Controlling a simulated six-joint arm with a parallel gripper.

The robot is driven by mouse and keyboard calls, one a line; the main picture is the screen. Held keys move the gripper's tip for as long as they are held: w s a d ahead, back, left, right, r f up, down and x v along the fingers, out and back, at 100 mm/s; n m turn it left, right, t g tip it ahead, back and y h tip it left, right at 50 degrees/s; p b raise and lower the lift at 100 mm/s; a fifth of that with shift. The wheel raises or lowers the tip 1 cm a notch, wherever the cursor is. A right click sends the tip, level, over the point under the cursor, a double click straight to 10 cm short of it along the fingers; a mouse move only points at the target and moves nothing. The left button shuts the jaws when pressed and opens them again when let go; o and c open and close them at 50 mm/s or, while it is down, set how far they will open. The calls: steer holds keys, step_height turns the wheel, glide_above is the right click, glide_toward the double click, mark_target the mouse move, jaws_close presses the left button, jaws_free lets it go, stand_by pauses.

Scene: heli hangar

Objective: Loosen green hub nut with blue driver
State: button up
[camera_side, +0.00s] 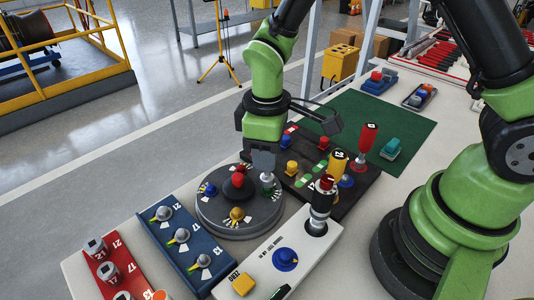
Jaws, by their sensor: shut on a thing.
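The round dark grey hub (237,221) stands on the bench with small coloured nuts around a red centre knob (238,181). The green nut (268,189) is on its right side, partly covered. My gripper (265,172) points down right over the green nut. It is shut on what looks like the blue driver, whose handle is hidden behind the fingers. A short silver part shows below the fingers, at the nut; I cannot tell how it is seated. On the dark rack, a red driver (368,137) and a yellow driver (338,160) stand upright, beside a blue ring (346,181).
A blue panel (192,261) with several knobs lies left of the hub. The dark rack (357,192) is close on the right. A green mat (415,127) lies behind.

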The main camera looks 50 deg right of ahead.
steer(key=shift+r, duration=0.6)
steer(key=shift+r, duration=2)
